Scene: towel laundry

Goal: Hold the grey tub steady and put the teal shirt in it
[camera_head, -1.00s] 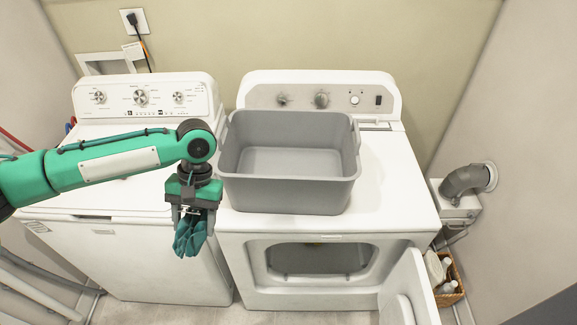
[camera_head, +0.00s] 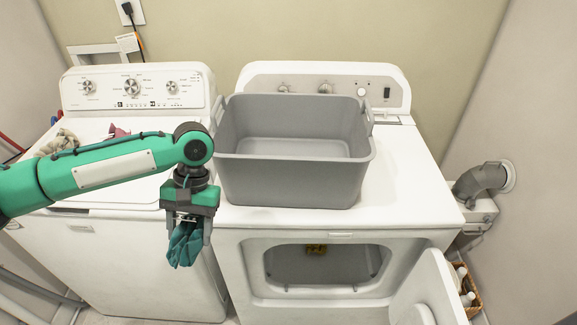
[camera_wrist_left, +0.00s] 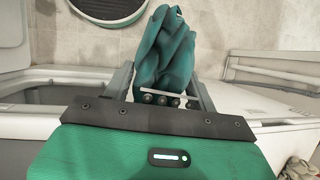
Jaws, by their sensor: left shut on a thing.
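The grey tub (camera_head: 290,183) sits upright and looks empty on top of the right-hand machine. My left gripper (camera_head: 188,222) is shut on the teal shirt (camera_head: 185,245), which hangs bunched below the fingers. It is in front of the machines, left of the tub and lower than its rim. The left wrist view also shows the teal shirt (camera_wrist_left: 163,50) between the two fingers. My right gripper is not in view.
The tub stands on a white dryer (camera_head: 415,185) with its door (camera_head: 428,290) open at the lower right. A white washer (camera_head: 100,225) stands to the left, with a beige cloth (camera_head: 62,142) and a dark red cloth (camera_head: 119,131) partly showing behind my arm. A basket (camera_head: 468,290) with bottles is at the right.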

